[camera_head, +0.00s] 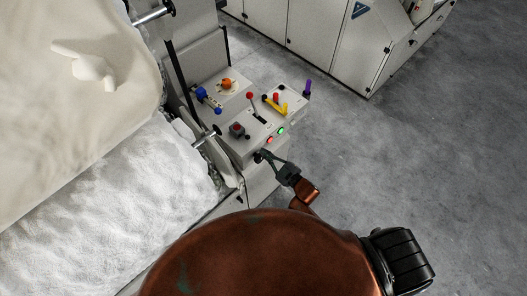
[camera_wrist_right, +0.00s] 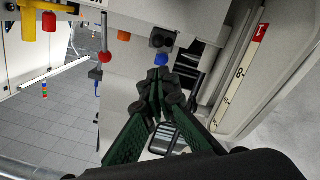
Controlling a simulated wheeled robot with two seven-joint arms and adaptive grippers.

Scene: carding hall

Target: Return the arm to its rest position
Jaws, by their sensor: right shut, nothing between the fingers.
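My right gripper (camera_head: 263,156) is shut and empty, close to the front face of the control box (camera_head: 257,128). In the right wrist view its dark green fingers (camera_wrist_right: 157,82) meet at the tips, with nothing between them. The tips are just below the panel's edge; I cannot tell whether they touch it. My copper-coloured right arm reaches up from the bottom of the head view. The left gripper is not in view.
The box carries a yellow handle (camera_head: 281,108), a red-knobbed lever (camera_head: 250,96), a purple lever (camera_head: 307,86) and lit buttons (camera_head: 281,130). White fibre (camera_head: 110,190) lies at the left. Grey cabinets (camera_head: 318,30) stand behind. The floor at the right (camera_head: 430,160) is clear.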

